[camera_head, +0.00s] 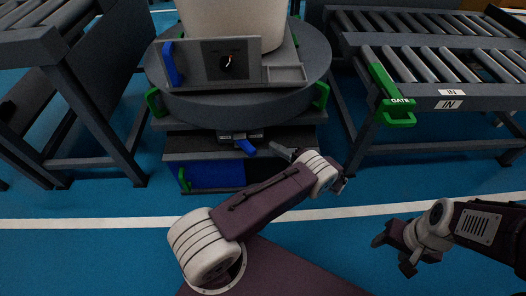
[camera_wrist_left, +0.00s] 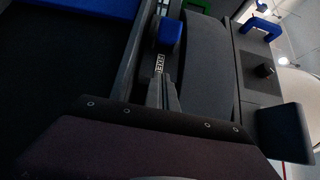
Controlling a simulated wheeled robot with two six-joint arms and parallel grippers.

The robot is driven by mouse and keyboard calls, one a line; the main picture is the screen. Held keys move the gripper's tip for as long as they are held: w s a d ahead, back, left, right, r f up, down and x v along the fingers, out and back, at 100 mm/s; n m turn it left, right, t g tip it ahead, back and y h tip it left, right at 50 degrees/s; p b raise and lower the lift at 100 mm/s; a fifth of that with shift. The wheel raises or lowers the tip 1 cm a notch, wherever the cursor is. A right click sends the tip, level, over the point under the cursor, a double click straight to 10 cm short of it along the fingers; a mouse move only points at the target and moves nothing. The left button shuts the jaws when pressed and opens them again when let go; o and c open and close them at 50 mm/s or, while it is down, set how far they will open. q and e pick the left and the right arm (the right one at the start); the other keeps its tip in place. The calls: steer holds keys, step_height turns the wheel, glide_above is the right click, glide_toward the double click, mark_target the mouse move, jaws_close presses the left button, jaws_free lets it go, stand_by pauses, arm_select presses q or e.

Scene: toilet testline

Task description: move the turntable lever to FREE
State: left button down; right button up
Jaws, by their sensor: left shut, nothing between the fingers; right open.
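The turntable (camera_head: 160,72) is a dark grey disc on a boxy stand. Its lever, with a blue handle (camera_head: 246,147), sticks out at the front under the disc. In the left wrist view the blue handle (camera_wrist_left: 170,35) stands beside a white label (camera_wrist_left: 159,62) that seems to read FIXED, partly hidden. My left gripper (camera_head: 276,149) is shut and empty, just right of the blue handle and apparently apart from it. Its fingers (camera_wrist_left: 161,90) point toward the label and handle in the wrist view. My right gripper (camera_head: 392,252) is open and empty, low at the right.
A white rounded object (camera_head: 235,18) and a grey fixture with a black knob (camera_head: 227,66) and blue handle (camera_head: 173,64) sit on the turntable. Roller conveyors stand left and right; the right one has a green GATE handle (camera_head: 397,112). Blue floor (camera_head: 100,255) lies open in front.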

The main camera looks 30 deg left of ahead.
mark_target(246, 146)
arm_select(q)
steer(key=shift+w+a+f, duration=0.15)
steer(key=shift+a, duration=0.95)
steer(key=s, duration=0.1)
steer(key=s+a+b, duration=0.1)
steer(key=shift+s, duration=0.35)
steer(key=shift+s+a, duration=0.25)
steer(key=shift+s, duration=0.2)
steer(key=shift+r, duration=0.2)
